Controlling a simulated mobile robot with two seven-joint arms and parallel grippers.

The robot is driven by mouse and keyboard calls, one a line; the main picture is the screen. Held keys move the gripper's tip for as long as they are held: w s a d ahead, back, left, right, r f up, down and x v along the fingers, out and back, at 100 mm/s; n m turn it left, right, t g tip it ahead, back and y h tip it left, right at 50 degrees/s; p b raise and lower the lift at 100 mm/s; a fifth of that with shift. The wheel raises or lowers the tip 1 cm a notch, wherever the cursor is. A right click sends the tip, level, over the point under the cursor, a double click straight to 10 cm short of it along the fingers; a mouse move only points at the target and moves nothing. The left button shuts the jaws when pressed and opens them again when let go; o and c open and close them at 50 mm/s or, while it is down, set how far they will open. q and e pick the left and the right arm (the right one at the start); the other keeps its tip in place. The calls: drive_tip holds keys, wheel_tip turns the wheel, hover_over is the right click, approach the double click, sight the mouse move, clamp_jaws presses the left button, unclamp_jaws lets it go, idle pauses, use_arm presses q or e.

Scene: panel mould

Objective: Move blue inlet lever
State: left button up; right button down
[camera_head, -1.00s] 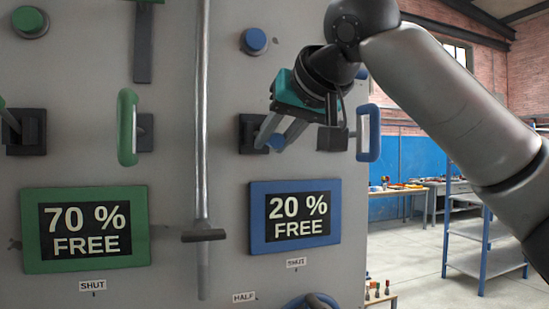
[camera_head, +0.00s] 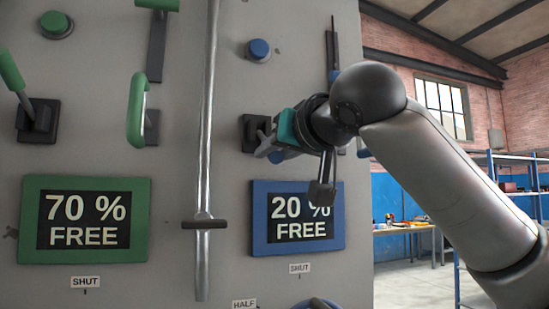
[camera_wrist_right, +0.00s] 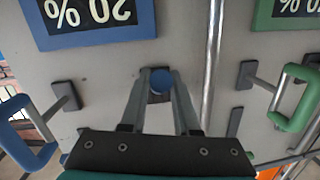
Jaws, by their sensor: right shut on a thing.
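The blue inlet lever's round blue end (camera_wrist_right: 160,81) lies between my right fingertips (camera_wrist_right: 161,72) in the right wrist view. In the head view, a bit of blue (camera_head: 277,157) shows under the fingers, beside the dark lever mount (camera_head: 254,132). My right gripper (camera_head: 266,150) is shut on the lever, coming in from the right. The shaft is mostly hidden by the gripper. The blue-framed display (camera_head: 262,245) below reads 20 % FREE; my wrist covers part of its upper right. My left gripper is in neither view.
A blue button (camera_head: 259,49) is above the lever. A vertical metal rod (camera_head: 208,130) runs to its left. A green lever (camera_head: 12,70), green handle (camera_head: 136,110) and green-framed display (camera_head: 138,215) are further left. A blue loop handle (camera_wrist_right: 45,140) shows in the wrist view.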

drive_tip(key=shift+f, duration=0.1)
drive_tip(key=c, duration=0.7)
unclamp_jaws()
drive_tip(key=shift+o, duration=0.2)
drive_tip(key=b+v, duration=0.1)
drive_tip(key=v, duration=1.4)
drive_tip(key=shift+b, duration=0.35)
drive_tip(key=shift+s+d+f, duration=0.1)
drive_tip(key=shift+f, duration=0.05)
